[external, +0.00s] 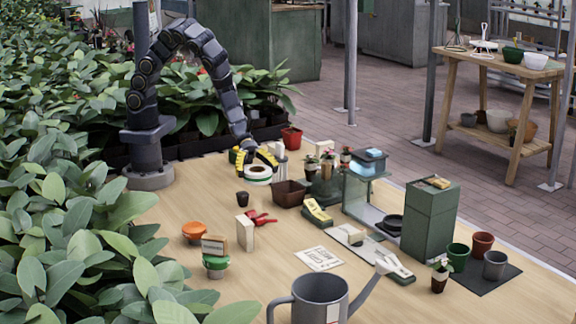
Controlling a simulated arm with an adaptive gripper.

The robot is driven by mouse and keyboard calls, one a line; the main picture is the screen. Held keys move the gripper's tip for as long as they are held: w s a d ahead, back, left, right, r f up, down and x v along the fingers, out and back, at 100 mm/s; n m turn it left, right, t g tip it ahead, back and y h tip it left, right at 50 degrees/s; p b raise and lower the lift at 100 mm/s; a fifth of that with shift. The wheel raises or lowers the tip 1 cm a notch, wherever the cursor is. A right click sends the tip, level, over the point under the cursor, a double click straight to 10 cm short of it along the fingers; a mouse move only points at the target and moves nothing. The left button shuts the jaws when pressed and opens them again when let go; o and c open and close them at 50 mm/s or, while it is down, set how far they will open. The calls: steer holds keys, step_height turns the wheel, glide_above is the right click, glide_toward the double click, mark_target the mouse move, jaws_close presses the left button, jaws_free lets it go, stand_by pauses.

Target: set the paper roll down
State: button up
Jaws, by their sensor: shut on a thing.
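The paper roll (258,173) is a short white roll with a green band, low over the far part of the wooden table, behind the brown square pot. My gripper (254,160) has yellow fingers and is pointing down at the roll, shut on it. The fingers cover the roll's upper part. I cannot tell whether the roll's underside touches the table.
A brown square pot (289,193) stands close in front of the roll, with a small dark pot (243,199) to its left. White upright cylinders (280,158) and a red pot (291,138) stand behind. Bare wooden table (185,205) lies to the left.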

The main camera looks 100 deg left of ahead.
steer(key=shift+s+a, duration=0.1)
steer(key=shift+a, duration=0.65)
steer(key=shift+w+a+f, duration=0.1)
steer(key=shift+w, duration=0.1)
steer(key=w+d+f, duration=0.3)
steer(key=w+f, duration=0.1)
steer(key=w, duration=0.4)
glide_above(303, 239)
steer(key=f, duration=0.5)
steer(key=shift+s+f, duration=0.1)
steer(key=shift+s, duration=0.1)
steer(key=shift+w+f, duration=0.15)
steer(key=shift+f, duration=0.1)
steer(key=shift+w+f, duration=0.1)
steer(key=shift+f, duration=1.45)
steer(key=shift+f, duration=0.1)
steer(key=o, duration=1.1)
steer(key=shift+c, duration=0.2)
